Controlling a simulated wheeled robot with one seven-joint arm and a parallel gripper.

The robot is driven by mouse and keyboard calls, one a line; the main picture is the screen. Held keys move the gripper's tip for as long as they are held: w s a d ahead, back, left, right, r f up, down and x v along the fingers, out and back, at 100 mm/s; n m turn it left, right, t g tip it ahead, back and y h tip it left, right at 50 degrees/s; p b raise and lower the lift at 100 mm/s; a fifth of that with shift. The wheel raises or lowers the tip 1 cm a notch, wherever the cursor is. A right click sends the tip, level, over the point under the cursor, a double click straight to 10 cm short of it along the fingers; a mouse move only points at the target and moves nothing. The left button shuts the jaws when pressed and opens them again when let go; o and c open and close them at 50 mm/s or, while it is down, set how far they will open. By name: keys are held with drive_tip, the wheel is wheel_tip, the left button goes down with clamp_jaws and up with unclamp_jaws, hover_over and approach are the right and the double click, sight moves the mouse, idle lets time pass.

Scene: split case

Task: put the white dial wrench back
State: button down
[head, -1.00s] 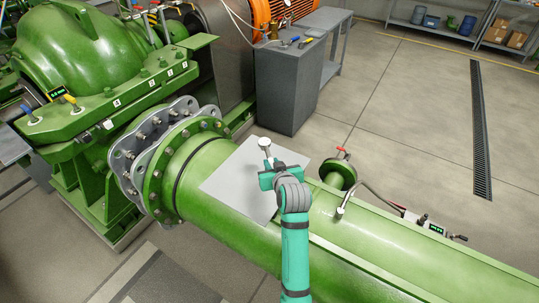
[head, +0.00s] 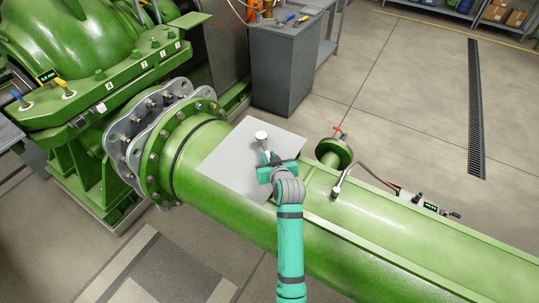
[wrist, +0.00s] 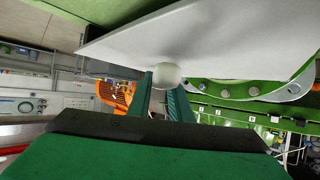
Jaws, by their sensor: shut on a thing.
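The white dial wrench shows as a pale rounded head on a short shank (head: 261,136) just beyond my gripper (head: 268,159). In the wrist view its white round end (wrist: 167,75) sits between the two green fingers (wrist: 165,98). My gripper is shut on it above a flat grey plate (head: 225,163) on top of the green pipe. The plate's edge also fills the upper wrist view (wrist: 220,35). I cannot tell whether the wrench touches the plate. The rest of the wrench is hidden by the fingers.
A grey bolted coupling (head: 130,130) and the green pump casing (head: 60,50) stand at the left. A valve with a red handle (head: 336,150) and a small display box (head: 420,203) are at the right. A grey cabinet (head: 285,70) holding tools stands behind.

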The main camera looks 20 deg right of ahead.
drive_tip(key=shift+f, duration=0.7)
idle(0.6)
drive_tip(key=c, duration=1)
unclamp_jaws()
drive_tip(key=shift+w+f, duration=0.1)
drive_tip(key=shift+c, duration=0.2)
drive_tip(key=shift+s, duration=0.2)
drive_tip(key=shift+v, duration=2.85)
drive_tip(key=shift+w, duration=0.1)
